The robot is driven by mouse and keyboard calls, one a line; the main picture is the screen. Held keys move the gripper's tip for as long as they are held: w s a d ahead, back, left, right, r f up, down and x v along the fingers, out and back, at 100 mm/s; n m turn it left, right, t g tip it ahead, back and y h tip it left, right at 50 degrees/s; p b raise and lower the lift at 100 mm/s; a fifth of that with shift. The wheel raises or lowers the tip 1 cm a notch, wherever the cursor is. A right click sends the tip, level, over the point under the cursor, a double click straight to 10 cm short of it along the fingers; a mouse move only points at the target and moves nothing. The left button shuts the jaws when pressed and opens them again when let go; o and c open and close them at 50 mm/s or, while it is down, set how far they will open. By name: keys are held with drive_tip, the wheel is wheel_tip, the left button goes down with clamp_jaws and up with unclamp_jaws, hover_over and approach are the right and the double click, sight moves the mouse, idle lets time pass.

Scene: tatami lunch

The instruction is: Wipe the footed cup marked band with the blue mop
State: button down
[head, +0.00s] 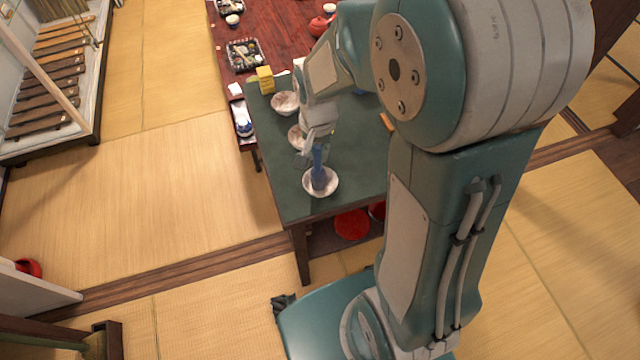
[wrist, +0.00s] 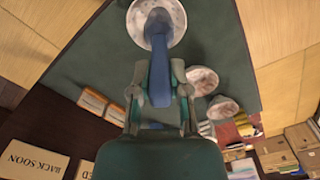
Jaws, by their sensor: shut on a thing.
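My gripper (head: 317,138) is shut on the blue mop (head: 318,168), which also shows in the wrist view (wrist: 160,78). The mop hangs down from the gripper, its head inside the nearest whitish, brown-stained cup (head: 332,187), also at the top of the wrist view (wrist: 175,12). Whether the mop head touches the cup's inside is unclear. Two similar stained cups, a middle one (head: 294,132) and a farther one (head: 283,102), stand behind it on the dark green table; the gripper partly hides the middle one. No band mark is readable, so I cannot tell which cup bears it.
The green tabletop (head: 275,170) has its near edge close to the nearest cup. A yellow block (head: 265,80) lies at its far left. Orange-brown blocks (wrist: 95,98) lie on the other side. A red-brown table (head: 255,22) with food trays stands beyond. Tatami floor lies left.

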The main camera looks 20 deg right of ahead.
idle(0.4)
drive_tip(key=n, duration=0.6)
drive_tip(key=shift+d, duration=0.2)
drive_tip(key=n, duration=0.7)
drive_tip(key=shift+s+d+n, duration=0.15)
drive_tip(key=shift+d+n, duration=0.05)
drive_tip(key=shift+n, duration=0.1)
drive_tip(key=m, duration=0.6)
drive_tip(key=shift+w+m, duration=0.2)
drive_tip(key=shift+m, duration=0.2)
drive_tip(key=m, duration=0.7)
drive_tip(key=shift+w+a, duration=0.1)
drive_tip(key=shift+w, duration=0.15)
